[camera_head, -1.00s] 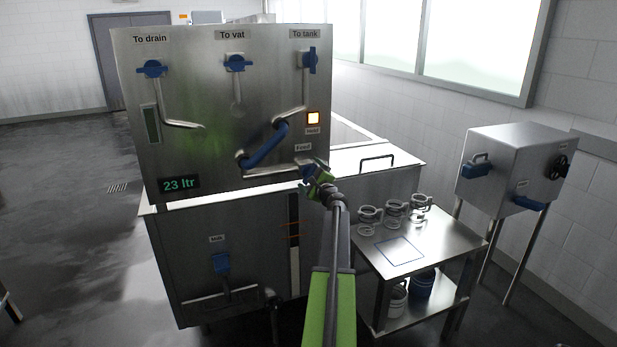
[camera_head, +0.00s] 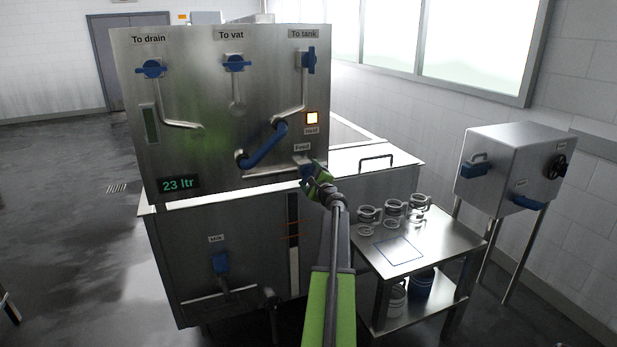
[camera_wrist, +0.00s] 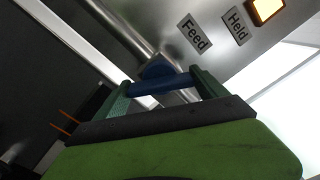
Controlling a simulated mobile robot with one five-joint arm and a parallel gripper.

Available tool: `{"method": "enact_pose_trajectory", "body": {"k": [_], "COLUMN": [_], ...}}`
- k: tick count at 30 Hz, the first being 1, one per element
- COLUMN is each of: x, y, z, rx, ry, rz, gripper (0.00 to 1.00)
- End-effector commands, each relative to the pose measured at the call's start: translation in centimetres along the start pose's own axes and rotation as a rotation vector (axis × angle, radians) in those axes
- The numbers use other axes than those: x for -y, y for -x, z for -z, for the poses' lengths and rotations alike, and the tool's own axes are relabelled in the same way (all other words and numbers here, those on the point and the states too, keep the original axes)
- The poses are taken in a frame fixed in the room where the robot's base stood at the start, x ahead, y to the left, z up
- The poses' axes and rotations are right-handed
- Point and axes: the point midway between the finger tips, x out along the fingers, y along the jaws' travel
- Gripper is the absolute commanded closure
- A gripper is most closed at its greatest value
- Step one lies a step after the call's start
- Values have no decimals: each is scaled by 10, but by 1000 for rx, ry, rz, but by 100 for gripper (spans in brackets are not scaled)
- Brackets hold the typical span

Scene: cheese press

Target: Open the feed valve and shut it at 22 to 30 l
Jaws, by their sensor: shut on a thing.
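The blue feed valve handle (camera_head: 308,172) sits below the "Feed" label (camera_head: 302,147) at the panel's lower right. My gripper (camera_head: 316,182) is at the handle and partly hides it. In the wrist view the blue handle (camera_wrist: 160,84) lies between the fingers of my gripper (camera_wrist: 163,90), which is shut on it. The green display (camera_head: 179,184) reads 23 ltr. An orange lamp (camera_head: 312,118) is lit by the "Held" label (camera_head: 311,131). The exact angle of the handle is hard to tell.
Other blue valves, "To drain" (camera_head: 151,69), "To vat" (camera_head: 234,63) and "To tank" (camera_head: 309,60), are on the steel panel (camera_head: 215,115). A steel table (camera_head: 440,243) with several ring moulds stands to the right, close to my arm. A steel box (camera_head: 510,160) stands beyond it.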

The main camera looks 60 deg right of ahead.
Motion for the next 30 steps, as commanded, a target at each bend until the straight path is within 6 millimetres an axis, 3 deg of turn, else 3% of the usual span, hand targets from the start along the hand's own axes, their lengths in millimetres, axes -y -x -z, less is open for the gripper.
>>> {"method": "enact_pose_trajectory", "body": {"k": [14, 30], "x": [1, 2], "y": [-3, -2], "z": [-1, 0], "rx": [0, -2], "ry": [82, 433], "rz": [2, 3], "gripper": [58, 58]}}
